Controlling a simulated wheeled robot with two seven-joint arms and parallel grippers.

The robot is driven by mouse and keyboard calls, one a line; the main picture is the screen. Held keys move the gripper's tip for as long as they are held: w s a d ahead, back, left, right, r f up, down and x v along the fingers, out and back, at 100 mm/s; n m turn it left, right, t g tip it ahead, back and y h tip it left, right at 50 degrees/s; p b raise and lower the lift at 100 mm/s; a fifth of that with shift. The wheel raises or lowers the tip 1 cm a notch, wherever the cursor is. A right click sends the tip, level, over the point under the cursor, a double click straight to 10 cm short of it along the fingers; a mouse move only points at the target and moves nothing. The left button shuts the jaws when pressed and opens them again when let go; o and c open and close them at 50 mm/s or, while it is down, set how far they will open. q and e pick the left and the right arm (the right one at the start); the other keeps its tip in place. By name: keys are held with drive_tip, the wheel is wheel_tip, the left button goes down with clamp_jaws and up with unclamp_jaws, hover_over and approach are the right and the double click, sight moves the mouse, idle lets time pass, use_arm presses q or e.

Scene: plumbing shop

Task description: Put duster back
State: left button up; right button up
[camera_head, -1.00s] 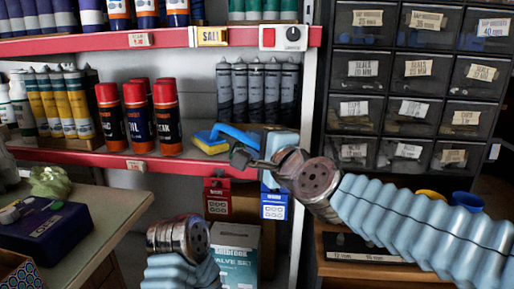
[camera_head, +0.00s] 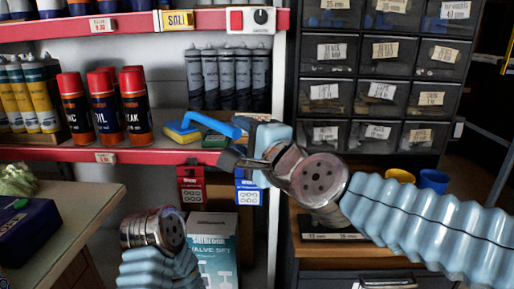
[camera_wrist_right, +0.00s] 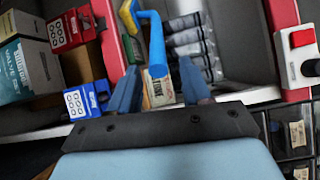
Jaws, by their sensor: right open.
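The duster, with its bent blue handle (camera_head: 212,123) and a yellow-and-blue part (camera_head: 182,131) at its left end, lies on the middle red-edged shelf in the head view. Its blue handle (camera_wrist_right: 156,42) also shows in the wrist view, beyond the fingers. My right gripper (camera_head: 238,158) is at the shelf's front edge, just below and right of the handle's right end.
Red-topped spray cans (camera_head: 104,105) stand left of the duster, and grey cartridges (camera_head: 228,78) behind it. Red (camera_head: 191,184) and blue (camera_head: 248,190) packs hang under the shelf edge. A drawer cabinet (camera_head: 375,70) stands right; a table (camera_head: 75,225) is at left.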

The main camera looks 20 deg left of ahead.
drive_tip(key=v, duration=0.6)
drive_tip(key=shift+d, duration=0.1)
idle(1.9)
